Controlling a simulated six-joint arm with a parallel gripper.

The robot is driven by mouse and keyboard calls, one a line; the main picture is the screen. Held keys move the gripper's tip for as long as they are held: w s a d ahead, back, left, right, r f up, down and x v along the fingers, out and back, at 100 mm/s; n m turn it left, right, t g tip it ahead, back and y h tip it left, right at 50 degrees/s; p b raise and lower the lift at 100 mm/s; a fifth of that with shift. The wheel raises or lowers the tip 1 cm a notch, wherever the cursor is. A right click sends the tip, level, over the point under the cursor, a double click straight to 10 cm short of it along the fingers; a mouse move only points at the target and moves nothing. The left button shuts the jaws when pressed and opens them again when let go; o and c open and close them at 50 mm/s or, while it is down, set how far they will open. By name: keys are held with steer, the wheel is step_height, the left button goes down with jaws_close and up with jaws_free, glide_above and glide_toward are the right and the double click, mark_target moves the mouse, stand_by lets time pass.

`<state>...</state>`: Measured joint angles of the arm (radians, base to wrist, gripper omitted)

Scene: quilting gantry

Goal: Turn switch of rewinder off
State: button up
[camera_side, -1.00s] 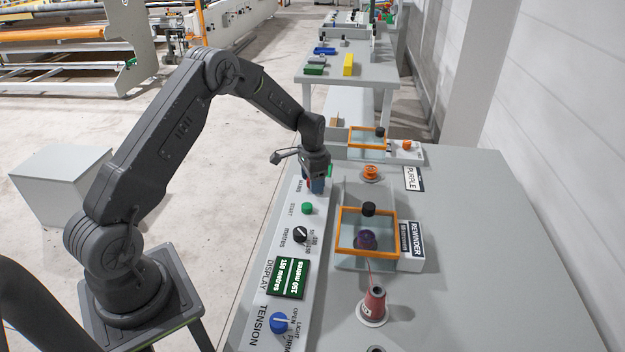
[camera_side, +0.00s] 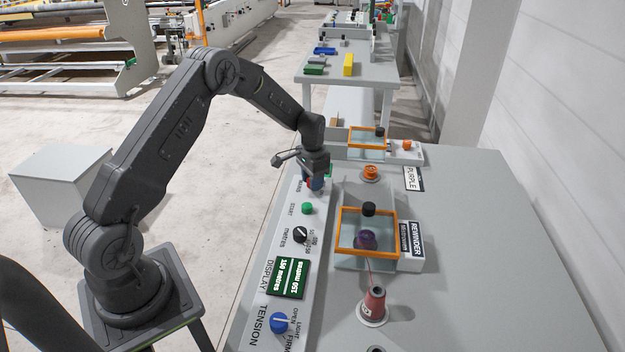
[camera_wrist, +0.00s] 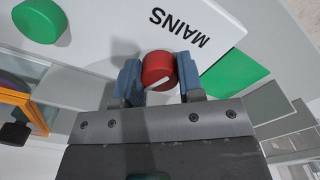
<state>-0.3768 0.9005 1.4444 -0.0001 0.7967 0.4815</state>
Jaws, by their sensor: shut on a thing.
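The red mains switch (camera_wrist: 158,66) is a round knob with a white pointer mark, set on the white panel beside the printed word MAINS. In the wrist view my gripper (camera_wrist: 160,78) has its blue fingers on either side of the knob and is shut on it. The white mark slants across the knob. In the side view my gripper (camera_side: 315,184) points down at the far end of the control panel (camera_side: 316,225) and mostly hides the switch. The rewinder's label (camera_side: 411,240) stands beside its orange-framed clear cover (camera_side: 347,248).
Along the panel are a green start button (camera_side: 307,208), a black metres knob (camera_side: 300,235), a lit green display (camera_side: 287,278) and a blue tension knob (camera_side: 279,322). A thread cone (camera_side: 375,301) stands near the cover. The table's right side is clear.

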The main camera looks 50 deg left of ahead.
steer(key=n, duration=1)
stand_by(0.7)
steer(key=o, duration=0.9)
step_height(320, 180, up, 14)
steer(key=shift+f, duration=0.1)
